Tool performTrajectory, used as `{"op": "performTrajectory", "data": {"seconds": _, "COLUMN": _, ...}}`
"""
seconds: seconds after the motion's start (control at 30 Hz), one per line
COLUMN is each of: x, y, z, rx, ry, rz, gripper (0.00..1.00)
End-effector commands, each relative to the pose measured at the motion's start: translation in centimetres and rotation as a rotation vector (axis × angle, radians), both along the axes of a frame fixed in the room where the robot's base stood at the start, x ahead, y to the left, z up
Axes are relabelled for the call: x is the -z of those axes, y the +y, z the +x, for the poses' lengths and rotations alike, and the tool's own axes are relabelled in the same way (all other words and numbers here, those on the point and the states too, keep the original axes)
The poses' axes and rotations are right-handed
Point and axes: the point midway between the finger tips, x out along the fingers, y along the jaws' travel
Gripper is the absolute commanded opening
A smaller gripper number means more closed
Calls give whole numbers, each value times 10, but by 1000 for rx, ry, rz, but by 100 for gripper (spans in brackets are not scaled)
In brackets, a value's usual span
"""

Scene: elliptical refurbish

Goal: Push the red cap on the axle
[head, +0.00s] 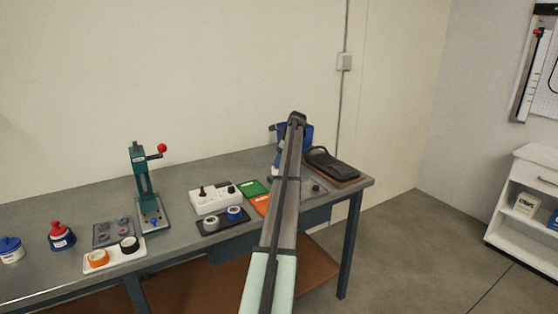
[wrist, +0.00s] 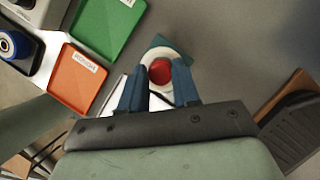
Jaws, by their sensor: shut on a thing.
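The red cap (wrist: 160,71) shows in the wrist view between the blue fingertips of my gripper (wrist: 161,78). My gripper is shut on it. Directly beyond the cap is a white round part (wrist: 161,56), with a teal piece (wrist: 178,48) under or behind it. The cap overlaps the white part in this view, and I cannot tell whether they touch. No axle can be made out; the cap and fingers may hide it. In the head view my arm covers the cap and most of the gripper.
A green tray (wrist: 108,22) and an orange tray (wrist: 76,80) lie to the left in the wrist view. A teal press (head: 146,190) stands further left. Bare grey bench top lies right of the teal piece.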

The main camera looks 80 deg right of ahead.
Motion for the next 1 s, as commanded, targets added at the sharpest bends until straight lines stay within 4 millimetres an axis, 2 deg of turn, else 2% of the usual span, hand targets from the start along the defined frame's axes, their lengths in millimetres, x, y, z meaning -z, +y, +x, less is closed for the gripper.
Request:
{"op": "performTrajectory", "data": {"seconds": 0.83, "x": 7, "y": 0, "z": 0, "rx": 0, "ry": 0, "rz": 0, "gripper": 3}}
{"op": "performTrajectory", "data": {"seconds": 0.87, "x": 7, "y": 0, "z": 0, "rx": 0, "ry": 1, "rz": 1, "gripper": 32}}
{"op": "performTrajectory", "data": {"seconds": 1.0, "x": 7, "y": 0, "z": 0, "rx": 0, "ry": 0, "rz": 1, "gripper": 45}}
